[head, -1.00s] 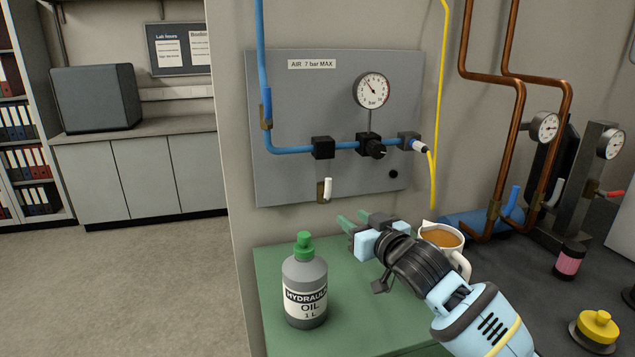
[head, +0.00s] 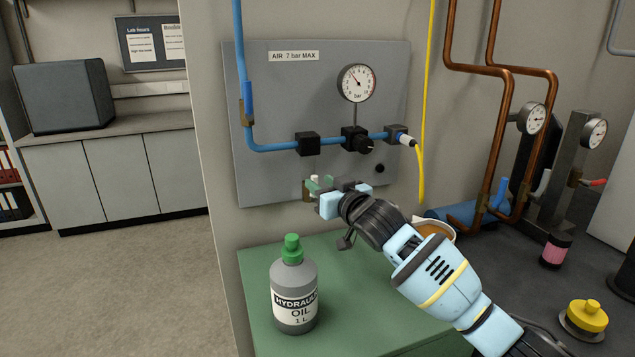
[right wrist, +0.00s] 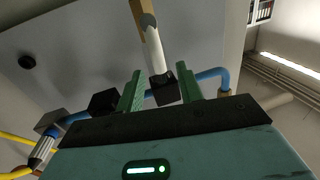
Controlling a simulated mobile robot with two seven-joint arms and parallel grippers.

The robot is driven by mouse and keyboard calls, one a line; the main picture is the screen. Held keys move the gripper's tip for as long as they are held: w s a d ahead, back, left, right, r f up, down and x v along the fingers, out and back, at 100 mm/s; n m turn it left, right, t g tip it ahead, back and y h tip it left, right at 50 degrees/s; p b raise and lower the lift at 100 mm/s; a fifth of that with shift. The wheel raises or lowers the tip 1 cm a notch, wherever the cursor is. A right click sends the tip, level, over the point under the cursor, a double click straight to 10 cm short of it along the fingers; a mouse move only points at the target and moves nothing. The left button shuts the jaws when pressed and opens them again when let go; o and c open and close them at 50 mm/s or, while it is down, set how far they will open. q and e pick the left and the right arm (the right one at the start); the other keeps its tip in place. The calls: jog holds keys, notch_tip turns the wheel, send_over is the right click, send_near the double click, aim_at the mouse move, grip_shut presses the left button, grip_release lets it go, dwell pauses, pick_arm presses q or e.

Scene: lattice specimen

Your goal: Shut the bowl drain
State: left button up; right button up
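The drain valve under the air panel has a small white lever (head: 314,178) on a brass body (head: 307,191). In the right wrist view the white lever (right wrist: 154,45) lines up with the gap between the fingers of my right gripper (right wrist: 158,88). The fingers stand apart, with free space on both sides of the lever; I cannot tell whether either touches it. My left gripper is not in view.
A hydraulic oil bottle (head: 294,287) stands on the green bench top (head: 262,330). A mug (head: 436,228) is partly hidden behind my right arm. The grey air panel (head: 265,110) carries a blue pipe (head: 270,148), a gauge (head: 357,83) and a black regulator knob (head: 364,144).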

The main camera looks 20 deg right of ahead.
jog(key=shift+x, duration=1.2)
grip_shut()
